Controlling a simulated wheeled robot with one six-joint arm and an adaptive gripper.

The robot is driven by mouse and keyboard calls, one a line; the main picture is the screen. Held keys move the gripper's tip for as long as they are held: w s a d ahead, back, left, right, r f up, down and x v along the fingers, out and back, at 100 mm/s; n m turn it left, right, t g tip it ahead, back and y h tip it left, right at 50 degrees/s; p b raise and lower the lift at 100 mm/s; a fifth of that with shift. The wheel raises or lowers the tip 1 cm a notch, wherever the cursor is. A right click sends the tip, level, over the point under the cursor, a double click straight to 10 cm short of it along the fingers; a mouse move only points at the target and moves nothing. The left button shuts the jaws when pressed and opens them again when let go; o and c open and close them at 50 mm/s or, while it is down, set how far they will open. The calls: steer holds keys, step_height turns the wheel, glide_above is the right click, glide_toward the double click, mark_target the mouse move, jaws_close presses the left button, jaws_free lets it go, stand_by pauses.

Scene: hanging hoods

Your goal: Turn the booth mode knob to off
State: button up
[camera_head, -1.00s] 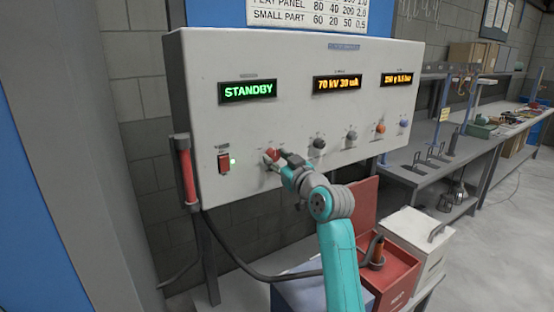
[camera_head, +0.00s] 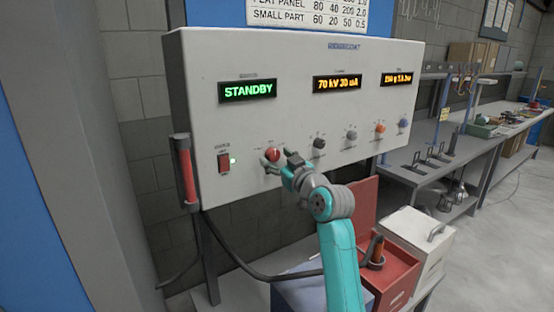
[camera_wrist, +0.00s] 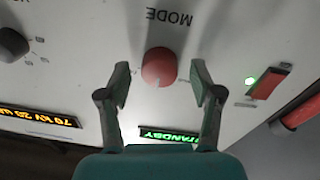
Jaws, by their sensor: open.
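The red mode knob (camera_head: 273,155) is on the front of the white control panel (camera_head: 300,110), below the green display (camera_head: 248,91) that reads STANDBY. In the wrist view the red knob (camera_wrist: 159,67) sits under the upside-down word MODE, between the two fingertips. My gripper (camera_head: 279,161) is open in front of the knob. In the wrist view, clear gaps show between the knob and both fingers of my gripper (camera_wrist: 159,84). The marks around the knob are too small to read.
A lit red rocker switch (camera_head: 224,163) is left of the knob, and a dark knob (camera_head: 319,143) is to its right. More knobs follow further right. A red-handled tool (camera_head: 186,172) hangs at the panel's left edge. A red toolbox (camera_head: 393,272) stands below.

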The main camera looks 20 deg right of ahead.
steer(key=v, duration=1.2)
steer(key=s+f+m+g+h, duration=0.1)
steer(key=s+f+m, duration=0.1)
steer(key=s+f, duration=0.65)
steer(key=s+a+f+m+h, duration=0.15)
steer(key=s+f, duration=0.35)
steer(key=f, duration=0.7)
steer(key=s+f+m+g+h, duration=0.1)
steer(key=s+f+m+h, duration=0.1)
steer(key=s+f, duration=1.05)
steer(key=s, duration=0.4)
steer(key=s+f, duration=0.3)
steer(key=s, duration=0.4)
steer(key=s+r, duration=0.1)
steer(key=s, duration=0.8)
steer(key=s+a+r+g, duration=0.1)
steer(key=s, duration=0.8)
steer(key=shift+a+r+g, duration=0.25)
steer(key=shift+r+g, duration=0.05)
steer(key=shift+r, duration=0.1)
steer(key=shift+h, duration=0.25)
